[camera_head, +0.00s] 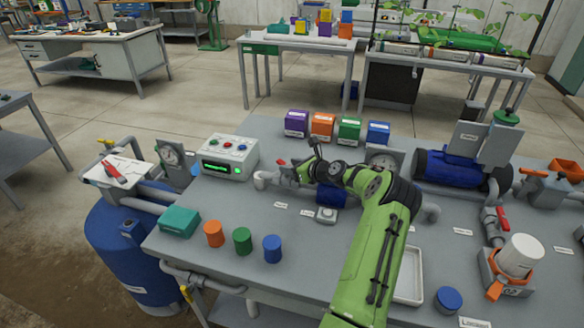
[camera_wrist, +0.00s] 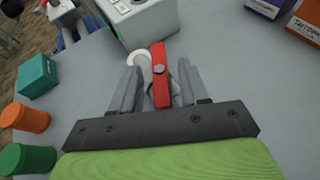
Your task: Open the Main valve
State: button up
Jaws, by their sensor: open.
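A valve with a red lever handle (camera_wrist: 161,80) stands on a pale pipe (camera_wrist: 142,62) in the wrist view. My gripper (camera_wrist: 158,88) is open, with one grey finger on each side of the red handle. Gaps show between handle and fingers; contact is hard to judge. In the head view my gripper (camera_head: 292,170) is over the pipe (camera_head: 263,179) behind the middle of the bench, and hides most of this valve. The valve's name label is not readable.
A control box (camera_head: 229,157) with buttons and a green display stands left of my gripper. Purple, orange, green and blue boxes (camera_head: 349,129) stand behind. Another red-handled valve (camera_head: 502,217) is at the right. Coloured cylinders (camera_head: 242,240) stand near the front left.

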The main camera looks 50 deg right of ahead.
jog(key=shift+c, duration=0.2)
grip_shut()
jog(key=shift+d+r+n+y, duration=0.1)
jog(key=shift+r+n+y, duration=0.05)
jog(key=shift+n+y, duration=0.3)
jog(key=shift+w+d+n+y, duration=0.15)
jog(key=shift+d+n+y, duration=0.05)
jog(key=shift+n+y, duration=0.85)
jog(key=shift+w+n+g+y+b, duration=0.1)
jog(key=shift+n+g+y+b, duration=0.3)
jog(key=shift+n+y+b, duration=0.15)
jog(key=shift+d+y+b, duration=0.1)
jog(key=shift+y+b, duration=0.35)
jog(key=shift+n, duration=0.25)
